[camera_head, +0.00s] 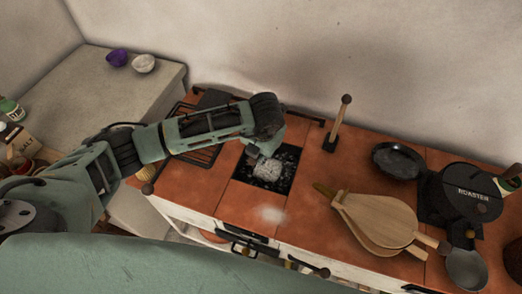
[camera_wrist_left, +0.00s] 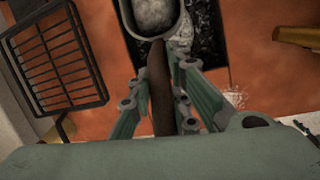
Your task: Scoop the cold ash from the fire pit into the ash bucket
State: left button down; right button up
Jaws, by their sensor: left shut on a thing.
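The fire pit (camera_head: 290,178) is a dark square opening in the terracotta-tiled top, with black and grey bits inside. My left gripper (camera_head: 263,150) is above its back edge. In the left wrist view its fingers (camera_wrist_left: 163,62) are shut on the brown handle (camera_wrist_left: 161,90) of a scoop. The scoop's metal pan (camera_wrist_left: 181,27) lies over the pit and holds a grey heap of ash (camera_wrist_left: 154,12). In the head view the grey heap shows over the pit (camera_head: 267,171); the handle is hidden by my gripper. I cannot make out an ash bucket. My right gripper is not in view.
A black grate (camera_head: 198,150) lies left of the pit. A pale dusty patch (camera_head: 270,214) marks the tiles in front. Wooden bellows (camera_head: 378,220), a black pan (camera_head: 399,160), a roaster (camera_head: 470,192) and a ladle (camera_head: 466,270) are to the right. A wooden-knobbed post (camera_head: 338,122) stands behind.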

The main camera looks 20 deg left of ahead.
pick_arm(q)
jog(key=shift+r+t+p, duration=0.25)
jog(key=shift+r+t, duration=0.25)
jog(key=shift+r, duration=0.9)
jog(key=shift+r+t+p, duration=0.2)
jog(key=shift+r+t, duration=0.3)
jog(key=shift+r, duration=0.9)
jog(key=shift+d, duration=0.1)
